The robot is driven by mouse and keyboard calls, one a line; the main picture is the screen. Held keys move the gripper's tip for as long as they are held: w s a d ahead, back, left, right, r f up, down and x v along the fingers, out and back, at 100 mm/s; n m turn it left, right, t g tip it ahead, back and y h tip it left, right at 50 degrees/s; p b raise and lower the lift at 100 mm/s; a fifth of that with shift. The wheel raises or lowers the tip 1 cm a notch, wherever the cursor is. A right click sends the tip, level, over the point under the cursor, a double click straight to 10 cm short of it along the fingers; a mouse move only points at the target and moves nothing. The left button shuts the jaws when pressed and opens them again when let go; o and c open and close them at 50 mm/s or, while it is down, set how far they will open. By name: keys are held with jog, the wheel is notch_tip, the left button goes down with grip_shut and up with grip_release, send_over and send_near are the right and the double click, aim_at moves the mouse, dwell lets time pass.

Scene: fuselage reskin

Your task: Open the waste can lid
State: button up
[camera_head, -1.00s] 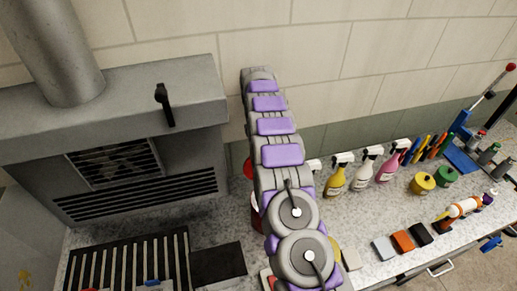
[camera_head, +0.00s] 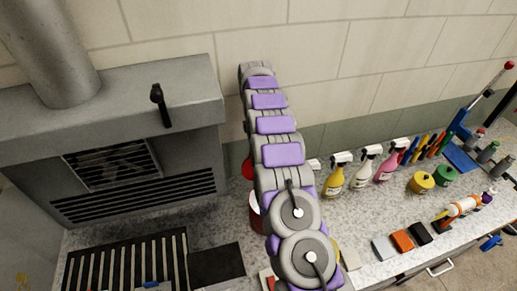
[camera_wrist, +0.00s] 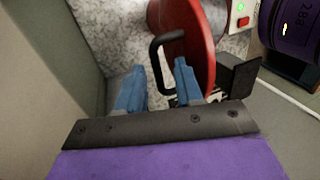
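The red waste can lid (camera_wrist: 197,38) with its black loop handle (camera_wrist: 155,58) fills the upper middle of the wrist view. My gripper (camera_wrist: 160,68) has its two blue fingers apart on either side of the handle, with visible gaps; firm contact is not clear. The lid is seen nearly edge-on and seems tilted up. In the head view, a red edge, likely the lid (camera_head: 247,169), and a red-and-white can (camera_head: 255,212) show left of my arm. My arm hides most of both, and my gripper is hidden there.
A grey hooded unit (camera_head: 120,130) stands left, with a slatted grate (camera_head: 125,265) in front. Spray bottles, including a yellow one (camera_head: 334,180), stand right of my arm on the speckled counter (camera_head: 385,215). The tiled wall (camera_head: 350,60) is close behind.

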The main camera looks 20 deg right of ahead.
jog(key=shift+s+d+r, duration=0.1)
jog(key=shift+r, duration=0.6)
jog(key=s+a+r+b, duration=0.1)
jog(key=s+b, duration=0.1)
jog(key=s, duration=1.3)
jog(key=shift+s+r, duration=0.25)
jog(key=shift+s, duration=0.15)
jog(key=shift+a, duration=0.1)
jog(key=shift+c, duration=0.5)
